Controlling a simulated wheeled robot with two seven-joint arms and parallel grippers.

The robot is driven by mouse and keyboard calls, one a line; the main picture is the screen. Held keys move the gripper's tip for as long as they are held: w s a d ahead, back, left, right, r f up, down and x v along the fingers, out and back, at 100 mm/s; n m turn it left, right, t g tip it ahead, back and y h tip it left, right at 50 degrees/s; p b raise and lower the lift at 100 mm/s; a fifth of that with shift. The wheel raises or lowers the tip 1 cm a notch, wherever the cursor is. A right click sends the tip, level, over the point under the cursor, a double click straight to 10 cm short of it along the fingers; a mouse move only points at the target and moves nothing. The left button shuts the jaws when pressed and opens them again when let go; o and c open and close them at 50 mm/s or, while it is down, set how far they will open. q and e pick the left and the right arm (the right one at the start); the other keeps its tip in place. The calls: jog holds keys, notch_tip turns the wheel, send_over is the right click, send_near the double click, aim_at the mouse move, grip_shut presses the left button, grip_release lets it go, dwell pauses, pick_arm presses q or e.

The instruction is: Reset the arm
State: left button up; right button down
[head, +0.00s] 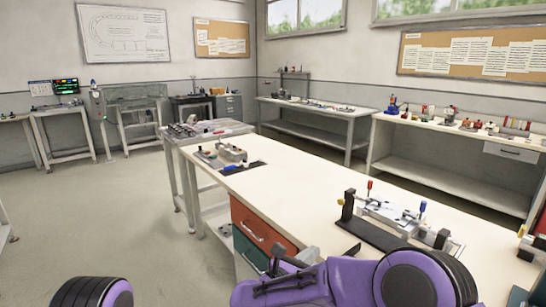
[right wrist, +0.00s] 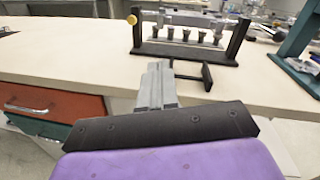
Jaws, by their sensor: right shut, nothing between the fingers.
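My right gripper (head: 308,255) is low in the head view, at the near edge of the white workbench (head: 300,190). In the right wrist view its two grey fingers (right wrist: 155,85) are together, with nothing between them. They point at the bench edge, beside a small black bracket (right wrist: 190,72). The purple right arm is bent at the bottom of the head view. Of my left arm only a purple and black link (head: 92,292) shows at the bottom left; its gripper is out of view.
A fixture with black end plates (head: 372,232) and red and blue handles stands on the bench near the right gripper; it also shows in the right wrist view (right wrist: 236,45). Red and green drawers (head: 262,225) are below the bench edge. The bench middle is clear. Open floor lies left.

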jog(key=s+d+f+n+y, duration=0.2)
jog(key=s+f+n+y, duration=0.2)
jog(key=f+n, duration=0.5)
jog(key=s+d+f+n+g+y, duration=0.1)
jog(key=s+d+f+n+y, duration=0.2)
jog(key=f+n, duration=0.55)
jog(key=s+d+f+n+y, duration=0.1)
jog(key=s+f+n+y, duration=0.4)
jog(key=n, duration=0.7)
jog(key=s+d+f+n+g+h, duration=0.1)
jog(key=s+d+f+n+g, duration=0.1)
jog(key=s+d, duration=0.3)
jog(key=s+d+f+n+g, duration=0.2)
jog(key=s+d+f+g, duration=0.1)
jog(key=s, duration=1)
jog(key=s+d+f+n+g+h, duration=0.1)
jog(key=s+d+f, duration=0.4)
jog(key=s, duration=0.5)
jog(key=d+n+g, duration=0.1)
jog(key=d+g, duration=0.1)
jog(key=shift+g+h, duration=0.3)
jog(key=shift+w, duration=0.1)
